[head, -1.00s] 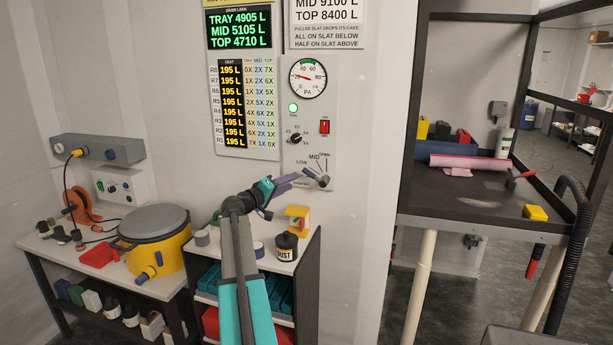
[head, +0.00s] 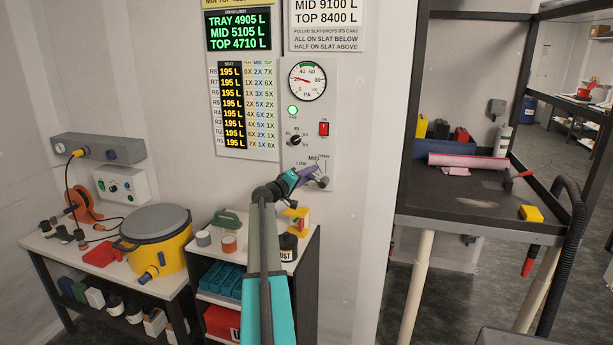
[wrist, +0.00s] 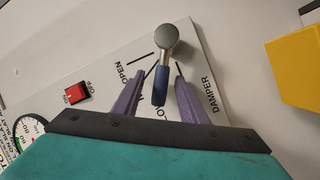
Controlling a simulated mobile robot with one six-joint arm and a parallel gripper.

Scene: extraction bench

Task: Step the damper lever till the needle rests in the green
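The damper lever (wrist: 160,86) has a blue grip and a grey round end; in the wrist view it stands between my two purple fingers, with a visible gap on each side. My gripper (wrist: 160,75) is open around it. In the head view my gripper (head: 308,174) is at the lower part of the wall panel and hides most of the lever. The lever's grey pivot (head: 323,182) shows just right of the fingers. The round gauge (head: 307,81) above has a green band at its top; its red needle points left, outside the green.
A red switch (head: 324,128), a dial knob (head: 295,140) and a lit green lamp (head: 292,110) sit on the panel above the lever. Below is a shelf unit with a dark jar (head: 288,246) and a yellow holder (head: 298,221). A dark-framed bench (head: 480,228) stands right.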

